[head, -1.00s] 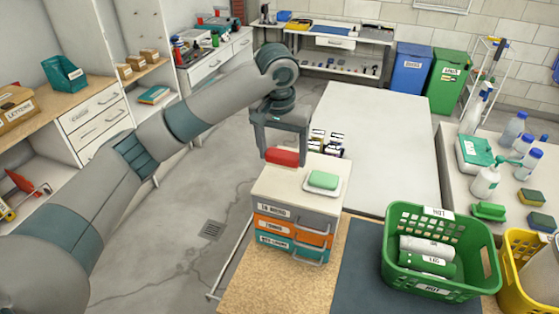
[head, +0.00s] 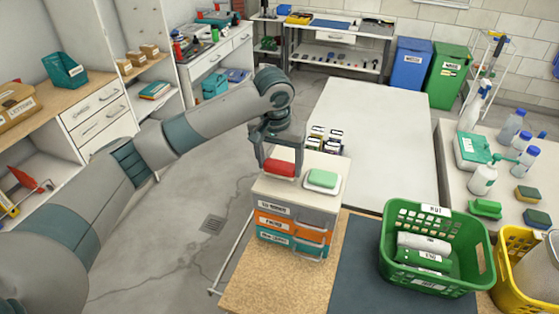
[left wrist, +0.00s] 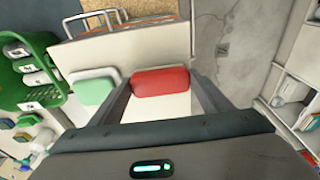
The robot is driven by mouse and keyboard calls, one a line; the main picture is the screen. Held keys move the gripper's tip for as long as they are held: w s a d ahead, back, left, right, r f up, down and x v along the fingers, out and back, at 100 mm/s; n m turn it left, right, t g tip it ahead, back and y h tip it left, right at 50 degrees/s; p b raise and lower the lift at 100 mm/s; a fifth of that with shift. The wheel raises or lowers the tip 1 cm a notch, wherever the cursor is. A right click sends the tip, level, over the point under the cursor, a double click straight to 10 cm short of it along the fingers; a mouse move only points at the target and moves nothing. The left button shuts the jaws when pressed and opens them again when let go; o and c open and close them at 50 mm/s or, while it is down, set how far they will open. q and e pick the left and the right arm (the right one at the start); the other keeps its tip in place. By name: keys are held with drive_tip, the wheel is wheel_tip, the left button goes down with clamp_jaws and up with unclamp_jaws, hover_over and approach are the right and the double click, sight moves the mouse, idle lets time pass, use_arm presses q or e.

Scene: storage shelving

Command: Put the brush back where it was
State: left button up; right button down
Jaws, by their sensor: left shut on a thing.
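A red block (head: 280,168), which I take to be the brush, is between the fingers of my left gripper (head: 281,165). The gripper is shut on it from both sides, pointing down at the top of a small drawer unit (head: 268,192). In the left wrist view the red block (left wrist: 160,82) lies between the two fingers. A pale edge shows under the block; I cannot tell whether it touches the top. Just right of it, a green-topped block (head: 322,178) lies on a white dish (head: 334,191). My right gripper is out of view.
The drawer unit has grey, orange and teal drawers. A green basket (head: 390,270) with rolled items stands to its right on a dark mat (head: 362,265). Several small labelled containers (head: 325,140) stand behind the unit. A pale empty table surface (head: 370,130) lies beyond.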

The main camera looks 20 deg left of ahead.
use_arm(q)
drive_tip(key=o, duration=1)
drive_tip(key=shift+f, duration=0.15)
drive_tip(key=shift+r, duration=0.2)
drive_tip(key=shift+r, duration=0.25)
drive_tip(key=shift+s+r+b, duration=0.3)
drive_tip(key=shift+r+b, duration=0.3)
drive_tip(key=shift+r, duration=1.3)
drive_tip(key=shift+s+r+b, duration=0.3)
drive_tip(key=shift+r+b, duration=0.25)
drive_tip(key=shift+r, duration=1.3)
drive_tip(key=shift+s+r+b, duration=0.3)
drive_tip(key=shift+r+b, duration=0.3)
drive_tip(key=shift+r, duration=1.3)
